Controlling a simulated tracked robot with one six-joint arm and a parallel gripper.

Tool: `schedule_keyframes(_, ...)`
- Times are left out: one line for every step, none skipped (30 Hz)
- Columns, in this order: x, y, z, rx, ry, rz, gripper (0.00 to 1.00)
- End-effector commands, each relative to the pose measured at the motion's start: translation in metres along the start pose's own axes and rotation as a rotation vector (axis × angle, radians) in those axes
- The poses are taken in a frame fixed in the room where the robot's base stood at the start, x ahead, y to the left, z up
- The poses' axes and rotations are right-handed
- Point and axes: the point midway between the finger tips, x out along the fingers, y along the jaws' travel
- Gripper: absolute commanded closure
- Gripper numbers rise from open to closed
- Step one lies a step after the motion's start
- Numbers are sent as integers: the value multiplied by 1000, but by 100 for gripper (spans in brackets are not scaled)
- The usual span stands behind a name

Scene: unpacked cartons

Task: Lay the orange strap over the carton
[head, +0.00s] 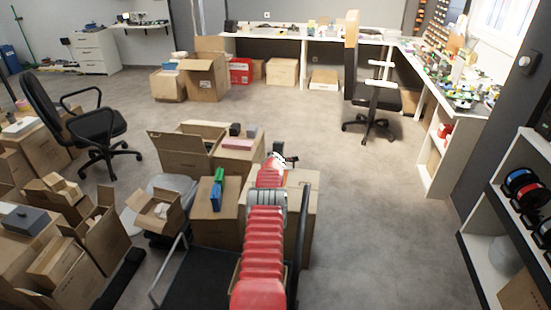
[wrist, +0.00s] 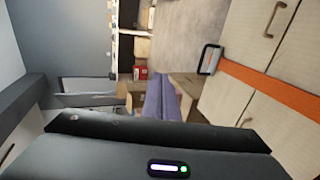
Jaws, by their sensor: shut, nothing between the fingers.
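The orange strap (wrist: 268,88) shows in the wrist view as a flat band across a pale brown carton (wrist: 225,103). It runs from a dark buckle-like frame (wrist: 210,60) to the right picture edge. The carton's surface shows on both sides of the band, with dark handle-like loops. My gripper (head: 285,160) is shut and empty, seen small in the head view at the end of my red arm. It is above or just beyond a carton (head: 309,180).
Closed and open cartons crowd the left, including an open one (head: 188,160) just left of my gripper. An office chair (head: 374,100) stands behind. Floor (head: 375,220) to the right is clear.

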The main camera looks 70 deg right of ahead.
Motion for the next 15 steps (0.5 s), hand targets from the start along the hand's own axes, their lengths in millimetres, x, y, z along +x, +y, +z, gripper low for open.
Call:
schedule_keyframes(0,0,1,0,-1,0,100)
schedule_keyframes(0,0,1,0,-1,0,100)
schedule_keyframes(0,0,2,0,-2,0,100)
schedule_keyframes(0,0,2,0,-3,0,100)
schedule_keyframes(0,0,3,0,-3,0,100)
schedule_keyframes(0,0,4,1,-4,0,100)
schedule_keyframes(0,0,4,1,-4,0,100)
schedule_keyframes(0,0,4,1,-4,0,100)
schedule_keyframes(0,0,4,1,-4,0,100)
schedule_keyframes(0,0,5,1,-5,0,100)
schedule_keyframes(0,0,5,1,-5,0,100)
schedule_keyframes(-1,1,5,1,-6,-1,100)
schedule_keyframes(-1,1,6,2,-6,0,100)
schedule_keyframes(-2,2,6,2,-7,0,100)
schedule_keyframes(-2,3,7,2,-7,0,100)
